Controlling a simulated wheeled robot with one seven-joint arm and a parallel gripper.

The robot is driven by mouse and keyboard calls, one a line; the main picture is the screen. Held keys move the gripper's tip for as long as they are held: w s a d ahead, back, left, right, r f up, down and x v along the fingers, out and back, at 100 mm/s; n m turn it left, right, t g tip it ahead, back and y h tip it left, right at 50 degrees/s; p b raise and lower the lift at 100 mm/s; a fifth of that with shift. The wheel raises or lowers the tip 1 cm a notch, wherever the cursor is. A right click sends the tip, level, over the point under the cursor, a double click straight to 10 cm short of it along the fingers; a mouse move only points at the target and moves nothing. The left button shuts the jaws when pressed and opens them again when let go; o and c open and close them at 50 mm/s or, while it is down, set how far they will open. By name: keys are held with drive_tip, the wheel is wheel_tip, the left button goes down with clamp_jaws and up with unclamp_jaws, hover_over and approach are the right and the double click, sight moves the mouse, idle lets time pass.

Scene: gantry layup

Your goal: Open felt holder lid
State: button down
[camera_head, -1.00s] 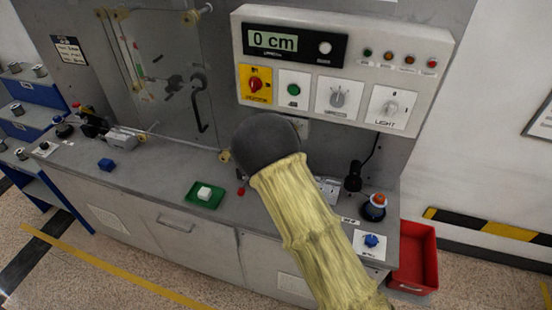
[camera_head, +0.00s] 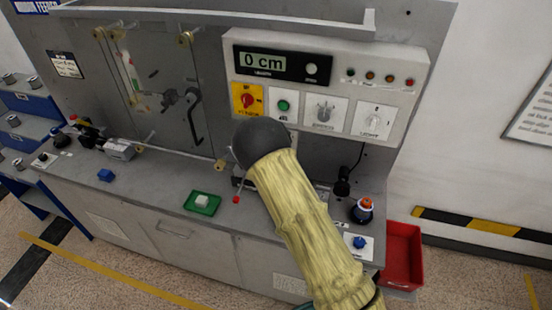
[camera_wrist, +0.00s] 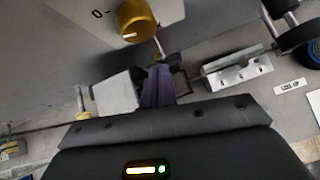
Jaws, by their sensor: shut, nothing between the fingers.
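In the wrist view my gripper (camera_wrist: 158,88) shows as dark purplish fingers close together, with nothing seen held between them. A pale grey block (camera_wrist: 115,95) is just left of the fingers; it may be the felt holder, but I cannot tell its lid apart or whether they touch. A metal bracket (camera_wrist: 238,76) with screws lies to the right of the fingers. In the head view my arm and dark wrist cover the fingers and much of the bench around them. A small grey part (camera_head: 238,182) shows at the left of my wrist.
A yellow knob (camera_wrist: 136,18) is close above the fingers. The control panel (camera_head: 325,85) reads 0 cm on the wall behind my wrist. A red bin (camera_head: 402,255) stands at right.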

drive_tip(key=shift+w+d+r, duration=0.1)
drive_tip(key=shift+w, duration=0.25)
idle(0.3)
drive_tip(key=s+a+r+p, duration=0.1)
drive_tip(key=s+r+p, duration=0.2)
drive_tip(key=r+p, duration=0.3)
wheel_tip(320, 180, up, 4)
drive_tip(key=shift+f, duration=0.25)
drive_tip(key=shift+a, duration=0.1)
